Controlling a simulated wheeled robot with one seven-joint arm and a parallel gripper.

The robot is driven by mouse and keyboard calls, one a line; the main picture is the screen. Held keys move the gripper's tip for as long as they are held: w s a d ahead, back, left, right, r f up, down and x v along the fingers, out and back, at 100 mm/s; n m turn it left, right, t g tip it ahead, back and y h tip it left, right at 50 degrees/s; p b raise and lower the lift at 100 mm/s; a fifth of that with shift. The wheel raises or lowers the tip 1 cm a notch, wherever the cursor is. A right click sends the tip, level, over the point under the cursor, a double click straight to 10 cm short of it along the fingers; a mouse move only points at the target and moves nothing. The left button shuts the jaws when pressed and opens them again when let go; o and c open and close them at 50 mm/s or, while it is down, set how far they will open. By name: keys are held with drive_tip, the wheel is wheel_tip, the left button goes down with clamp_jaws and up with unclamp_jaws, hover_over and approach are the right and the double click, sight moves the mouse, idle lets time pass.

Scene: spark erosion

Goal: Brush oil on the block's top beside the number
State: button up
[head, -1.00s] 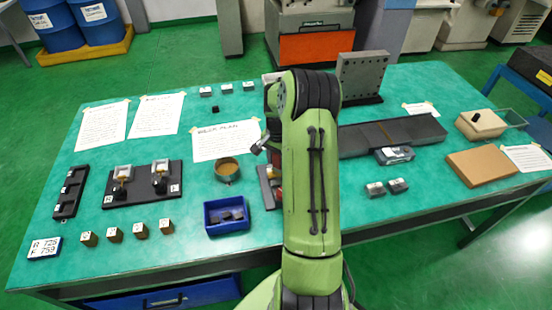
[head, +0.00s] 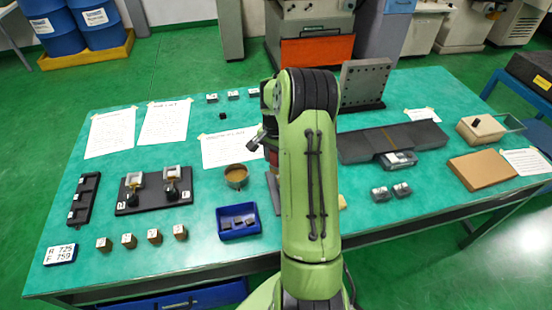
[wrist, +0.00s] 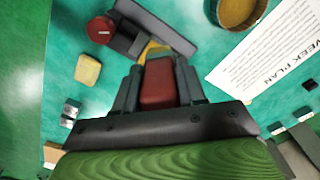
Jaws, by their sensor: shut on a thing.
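In the wrist view my gripper (wrist: 156,72) is shut on a red block-like handle (wrist: 158,88). A yellow-orange part (wrist: 152,48) shows just beyond it; whether it belongs to the held thing I cannot tell. In the head view my arm hides most of the gripper. Several small brass-coloured blocks (head: 129,241) stand in a row at the table's front left, with marks too small to read. A round brass-coloured dish (head: 236,177) stands left of my arm; its rim also shows in the wrist view (wrist: 238,24). Whether it holds oil I cannot tell.
A blue bin (head: 238,231) with dark pieces stands left of my arm. A number card (head: 61,254) reads R 725, F 759. A black plate with two fixtures (head: 150,207) lies behind the blocks. The wrist view shows a dark holder (wrist: 160,30), red knob (wrist: 101,29) and yellow pad (wrist: 88,70).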

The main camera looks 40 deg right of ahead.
drive_tip(key=shift+r+p, duration=0.75)
drive_tip(key=shift+r, duration=0.6)
